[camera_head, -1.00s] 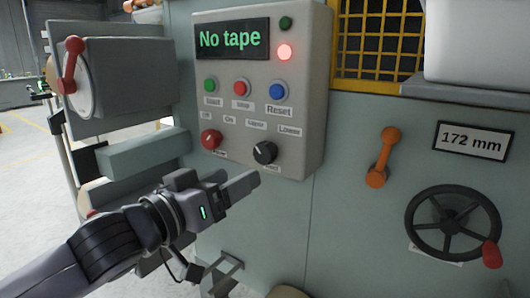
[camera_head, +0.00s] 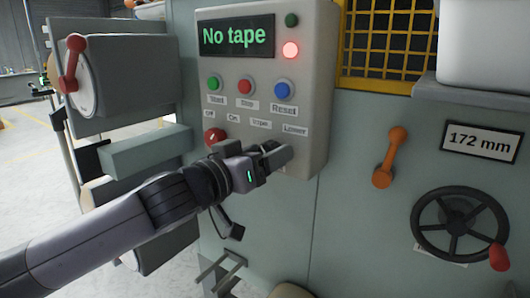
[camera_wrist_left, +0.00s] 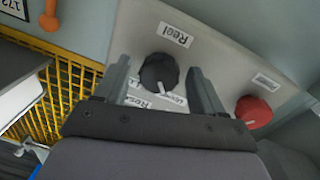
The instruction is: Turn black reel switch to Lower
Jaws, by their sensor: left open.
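The black reel switch (camera_wrist_left: 158,72) shows in the left wrist view, below its "Reel" label in the picture, its white mark pointing down towards partly hidden labels. My left gripper (camera_wrist_left: 159,68) is open, with one finger on each side of the switch; I cannot tell whether they touch it. In the head view my left gripper (camera_head: 278,153) is at the lower right of the control panel (camera_head: 312,100) and hides the switch. The "Lower" label (camera_head: 295,129) is just above it. My right gripper is not in view.
A red knob (camera_head: 213,136) is close beside the gripper; it also shows in the left wrist view (camera_wrist_left: 252,112). Green, red and blue buttons (camera_head: 285,91) are above. The display (camera_head: 236,37) reads "No tape". An orange lever (camera_head: 390,158) and a handwheel (camera_head: 460,223) are to the right.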

